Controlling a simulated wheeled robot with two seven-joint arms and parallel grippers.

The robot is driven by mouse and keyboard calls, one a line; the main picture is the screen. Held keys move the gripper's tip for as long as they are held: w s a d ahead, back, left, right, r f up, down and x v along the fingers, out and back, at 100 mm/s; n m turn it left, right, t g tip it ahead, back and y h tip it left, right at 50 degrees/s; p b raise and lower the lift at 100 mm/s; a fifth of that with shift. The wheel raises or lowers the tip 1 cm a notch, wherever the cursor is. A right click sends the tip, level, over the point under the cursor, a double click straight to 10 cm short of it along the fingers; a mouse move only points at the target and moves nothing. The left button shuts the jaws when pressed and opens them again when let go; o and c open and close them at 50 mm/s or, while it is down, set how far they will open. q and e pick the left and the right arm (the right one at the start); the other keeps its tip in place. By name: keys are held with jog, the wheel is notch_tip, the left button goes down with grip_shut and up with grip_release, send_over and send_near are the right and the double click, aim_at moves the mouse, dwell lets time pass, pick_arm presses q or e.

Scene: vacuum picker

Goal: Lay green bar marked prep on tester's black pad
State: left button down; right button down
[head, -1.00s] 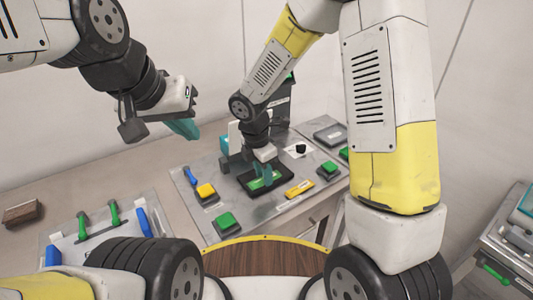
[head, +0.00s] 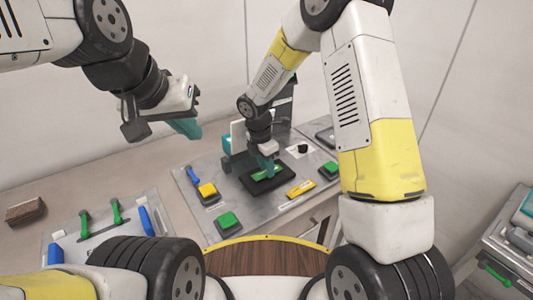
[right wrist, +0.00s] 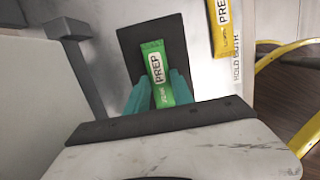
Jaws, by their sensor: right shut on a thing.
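The green bar marked PREP (right wrist: 157,72) lies along the black pad (right wrist: 128,42) in the right wrist view, with its far end over the pad. Both teal fingers of my right gripper (right wrist: 158,92) are shut on its sides near its close end. In the head view my right gripper (head: 268,164) is low over the pad (head: 285,180), and a bit of green bar (head: 262,174) shows there. I cannot tell whether the bar touches the pad. My left gripper (head: 187,127) hangs high at left, away from the pad; its finger gap is hidden.
A yellow PREP bar (head: 301,189) lies right of the pad. Green (head: 228,220) and yellow (head: 207,190) buttons stand in front and left. A tray with green and blue handles (head: 117,211) is at left. A brown block (head: 25,211) lies further left.

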aim_at(262, 173)
jog(key=shift+f, duration=0.1)
jog(key=c, duration=1.1)
grip_release()
jog(key=s+d+r+m, duration=0.2)
jog(key=r+m, duration=0.1)
jog(key=r, duration=0.7)
jog(key=s+d+r+m, duration=0.2)
jog(key=r, duration=0.7)
jog(key=s+d+r+m+t+y, duration=0.2)
jog(key=s+d+r+m, duration=0.3)
jog(key=s+m, duration=0.4)
jog(key=s+d+r+m+t+y, duration=0.1)
jog(key=s+d+r+m+t, duration=0.2)
jog(key=s+m, duration=0.6)
jog(key=shift+d+r+m+y, duration=0.4)
jog(key=shift+d+r+m, duration=0.2)
jog(key=shift+d+r, duration=0.45)
